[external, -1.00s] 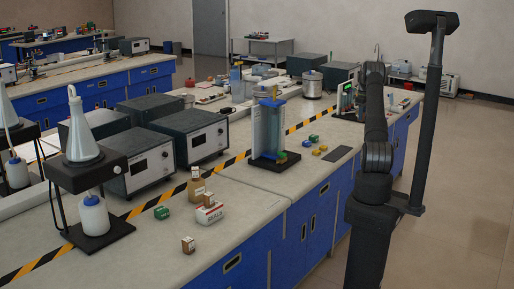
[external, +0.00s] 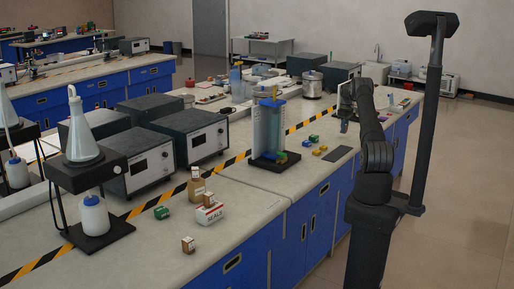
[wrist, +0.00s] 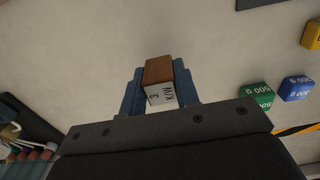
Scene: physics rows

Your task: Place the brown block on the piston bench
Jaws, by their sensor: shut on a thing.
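The brown block (wrist: 159,70), with a pale printed side, sits between the blue fingers of my gripper (wrist: 160,92) in the wrist view. My gripper is shut on it, above the pale bench top. In the external view my gripper (external: 345,122) is over the bench, right of the tall clear-blue apparatus on a black base (external: 268,130), which looks like the piston bench. The two are apart. The held block cannot be made out in the external view. A green and yellow piece sits low on the apparatus.
Small green (external: 313,139), blue (external: 308,148) and yellow (external: 320,150) blocks lie between the apparatus and my arm, near a dark flat plate (external: 338,153). A white SEALS box (external: 210,213) and a small brown box (external: 188,244) stand nearer the camera.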

